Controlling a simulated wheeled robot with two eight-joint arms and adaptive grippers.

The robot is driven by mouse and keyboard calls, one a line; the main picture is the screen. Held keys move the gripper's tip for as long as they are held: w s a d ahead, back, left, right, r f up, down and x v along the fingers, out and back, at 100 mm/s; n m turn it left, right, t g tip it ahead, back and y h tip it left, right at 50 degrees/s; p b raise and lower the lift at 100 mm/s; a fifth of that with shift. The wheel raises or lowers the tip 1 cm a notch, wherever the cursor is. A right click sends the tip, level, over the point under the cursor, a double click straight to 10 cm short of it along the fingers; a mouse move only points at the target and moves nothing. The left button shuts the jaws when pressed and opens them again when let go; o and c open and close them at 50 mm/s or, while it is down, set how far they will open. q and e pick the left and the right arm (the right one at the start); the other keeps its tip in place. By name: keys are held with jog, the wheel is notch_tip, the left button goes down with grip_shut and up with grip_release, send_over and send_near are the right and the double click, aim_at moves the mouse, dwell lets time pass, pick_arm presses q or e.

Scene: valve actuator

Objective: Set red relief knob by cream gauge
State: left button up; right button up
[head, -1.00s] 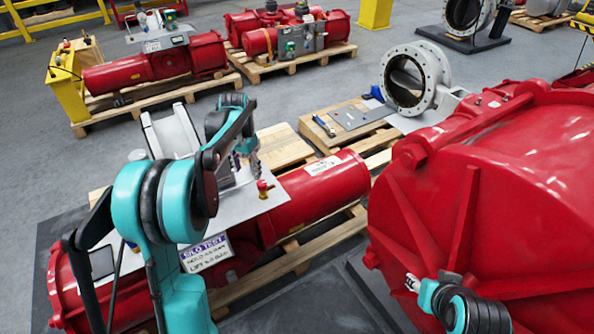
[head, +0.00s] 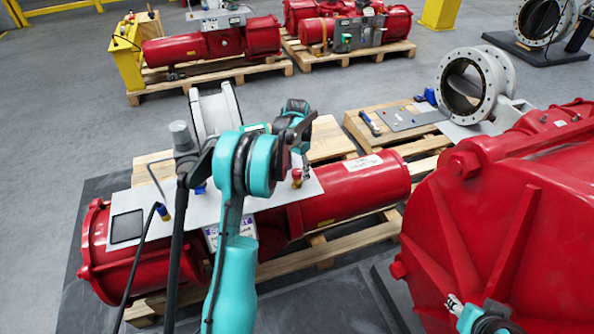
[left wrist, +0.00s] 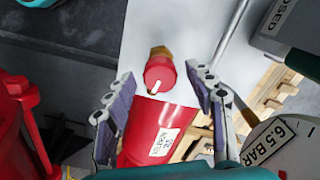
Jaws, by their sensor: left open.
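The red relief knob (head: 297,178) stands on a brass stem on the pale plate of the red actuator (head: 350,190). In the left wrist view the knob (left wrist: 160,75) has a white mark pointing down and sits between the spread fingers, apart from both. My left gripper (left wrist: 162,98) is open and empty. In the head view it is at the knob, partly hidden by my arm. A round pale gauge (left wrist: 285,150) reading 6.5 BAR is at the lower right of the wrist view, cut off by the frame. My right gripper (head: 455,305) barely shows at the lower right.
A large red housing (head: 500,210) fills the right side. A white flanged valve ring (head: 215,108) stands behind the plate. A pallet (head: 370,140) with tools lies behind.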

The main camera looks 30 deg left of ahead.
pick_arm(q)
jog(key=c, duration=1.2)
jog(key=shift+o, duration=0.2)
jog(key=shift+n+p, duration=0.35)
jog(key=shift+n, duration=0.95)
jog(key=o, duration=1.2)
jog(key=shift+c, duration=0.2)
